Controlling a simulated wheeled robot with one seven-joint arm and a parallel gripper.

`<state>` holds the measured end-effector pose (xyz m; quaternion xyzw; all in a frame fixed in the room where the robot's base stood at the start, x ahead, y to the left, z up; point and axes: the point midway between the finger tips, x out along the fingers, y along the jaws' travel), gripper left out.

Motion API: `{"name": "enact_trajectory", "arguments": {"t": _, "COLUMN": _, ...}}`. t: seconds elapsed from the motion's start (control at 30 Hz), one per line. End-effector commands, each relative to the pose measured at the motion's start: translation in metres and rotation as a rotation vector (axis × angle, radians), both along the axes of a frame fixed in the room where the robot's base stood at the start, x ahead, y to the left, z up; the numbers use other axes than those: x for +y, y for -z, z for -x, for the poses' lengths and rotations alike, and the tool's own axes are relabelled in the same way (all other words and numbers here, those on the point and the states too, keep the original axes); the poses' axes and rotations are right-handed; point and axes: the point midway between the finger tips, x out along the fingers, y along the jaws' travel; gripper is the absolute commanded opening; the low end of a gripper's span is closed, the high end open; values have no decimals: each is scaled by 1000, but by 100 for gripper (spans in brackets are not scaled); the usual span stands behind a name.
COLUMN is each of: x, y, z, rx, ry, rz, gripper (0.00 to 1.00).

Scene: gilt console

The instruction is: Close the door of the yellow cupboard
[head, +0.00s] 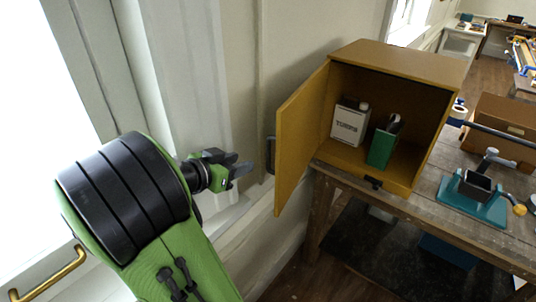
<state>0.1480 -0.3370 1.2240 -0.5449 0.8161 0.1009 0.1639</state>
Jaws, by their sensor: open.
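The yellow cupboard (398,62) stands on a wooden workbench, with its front facing me. Its door (299,139) is hinged on the left and stands open, swung out toward me past the bench's front edge. A dark handle (271,154) shows on the door's outer side. My gripper (246,172) is open and empty, to the left of the door and close to the handle in the picture. I cannot tell whether it touches the handle. Inside the cupboard are a white labelled can (349,124) and a green box (381,149) with something sticking out of it.
The workbench (418,207) carries a teal vise-like tool (474,205) and a brown case (503,125) right of the cupboard. A dark latch piece (373,182) sits at the cupboard's front lower edge. A wall and window frame are close on the left.

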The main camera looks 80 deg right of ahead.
Motion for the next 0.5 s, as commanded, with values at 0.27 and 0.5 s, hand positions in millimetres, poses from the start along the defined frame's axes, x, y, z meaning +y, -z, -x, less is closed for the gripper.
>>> {"name": "enact_trajectory", "arguments": {"t": 0.27, "x": -61, "y": 27, "z": 28, "rx": 5, "ry": 7, "rz": -4, "gripper": 40}}
{"name": "enact_trajectory", "arguments": {"t": 0.5, "x": -103, "y": 46, "z": 43, "rx": 2, "ry": 3, "rz": -5, "gripper": 40}}
